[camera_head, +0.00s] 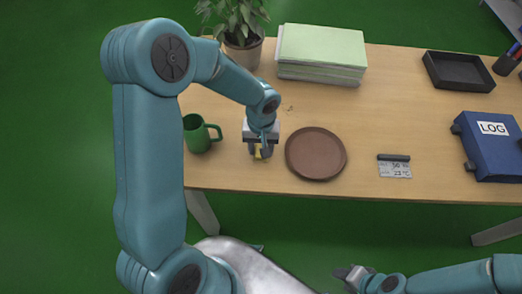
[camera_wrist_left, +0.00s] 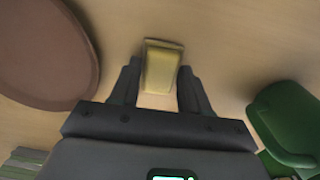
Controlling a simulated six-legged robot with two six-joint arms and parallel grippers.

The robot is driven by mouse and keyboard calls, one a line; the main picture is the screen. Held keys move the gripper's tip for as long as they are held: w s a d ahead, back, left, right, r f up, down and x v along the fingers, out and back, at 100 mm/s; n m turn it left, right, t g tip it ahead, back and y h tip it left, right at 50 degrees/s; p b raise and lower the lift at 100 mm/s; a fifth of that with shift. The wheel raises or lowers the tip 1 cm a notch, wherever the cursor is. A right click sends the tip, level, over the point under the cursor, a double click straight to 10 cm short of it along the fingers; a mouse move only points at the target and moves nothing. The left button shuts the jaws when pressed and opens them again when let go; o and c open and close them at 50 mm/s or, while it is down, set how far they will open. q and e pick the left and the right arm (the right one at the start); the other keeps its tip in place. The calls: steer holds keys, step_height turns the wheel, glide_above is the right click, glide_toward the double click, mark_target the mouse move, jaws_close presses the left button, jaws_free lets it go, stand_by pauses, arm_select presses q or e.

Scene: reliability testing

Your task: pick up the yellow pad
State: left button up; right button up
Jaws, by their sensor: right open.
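The yellow pad (camera_head: 258,155) is on the desk near its front edge, mostly hidden by my left gripper (camera_head: 259,149) in the head view. In the left wrist view the pad (camera_wrist_left: 163,66) shows as a small yellow block between and just beyond the two fingertips of my left gripper (camera_wrist_left: 159,72). These fingers are apart, one on each side of it; I cannot tell if they touch it. My right gripper (camera_head: 350,272) is open and empty at the bottom of the head view, in front of the desk.
A green mug (camera_head: 197,135) stands left of the left gripper, and a brown round plate (camera_head: 316,154) lies close on its right.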

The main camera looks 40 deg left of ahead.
arm_select(q)
steer(key=shift+c, duration=1)
steer(key=shift+r, duration=0.1)
step_height(320, 180, up, 20)
steer(key=p, duration=0.1)
steer(key=o, duration=0.5)
steer(key=c, duration=0.4)
